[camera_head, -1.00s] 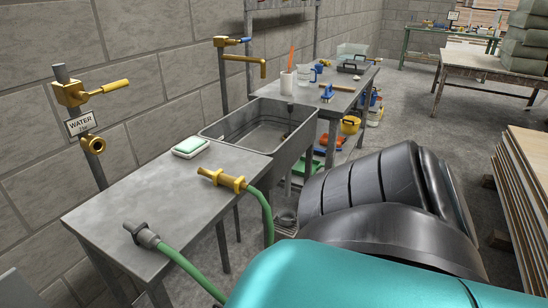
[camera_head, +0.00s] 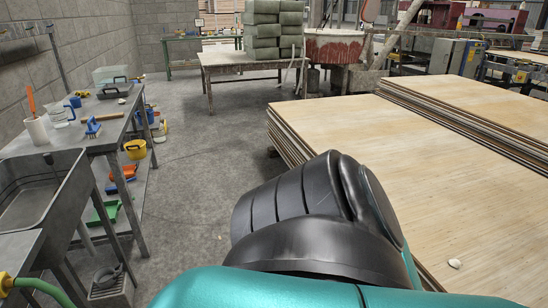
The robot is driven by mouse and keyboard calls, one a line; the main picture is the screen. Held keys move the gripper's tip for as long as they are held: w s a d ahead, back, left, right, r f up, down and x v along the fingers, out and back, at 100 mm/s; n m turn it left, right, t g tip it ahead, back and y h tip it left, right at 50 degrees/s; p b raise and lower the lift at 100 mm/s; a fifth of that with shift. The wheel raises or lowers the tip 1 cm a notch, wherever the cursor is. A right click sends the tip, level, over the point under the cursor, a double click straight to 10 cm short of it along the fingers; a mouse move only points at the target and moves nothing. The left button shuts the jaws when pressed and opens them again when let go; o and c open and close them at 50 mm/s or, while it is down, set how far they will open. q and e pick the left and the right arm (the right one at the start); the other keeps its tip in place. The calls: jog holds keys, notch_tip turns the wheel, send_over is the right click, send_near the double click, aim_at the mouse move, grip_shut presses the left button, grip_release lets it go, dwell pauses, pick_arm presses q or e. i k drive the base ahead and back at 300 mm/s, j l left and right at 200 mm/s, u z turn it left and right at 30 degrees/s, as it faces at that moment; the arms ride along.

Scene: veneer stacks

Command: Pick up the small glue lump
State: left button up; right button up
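A small whitish lump (camera_head: 455,263) lies on the top sheet of the near veneer stack (camera_head: 400,170), close to the lower right of the head view. It looks like the small glue lump. A teal and black part of my own arm fills the lower middle of the view, to the left of the lump. Neither of my grippers shows.
A grey sink (camera_head: 40,190) and a metal bench (camera_head: 75,135) with tools stand at left. A table (camera_head: 250,62) with stacked green-grey sacks (camera_head: 262,35) is at the back. A second veneer stack (camera_head: 480,105) lies beyond the near one. The concrete aisle (camera_head: 195,150) between bench and stack is clear.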

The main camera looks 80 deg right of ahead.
aim_at(454, 263)
jog(key=z, duration=4.05)
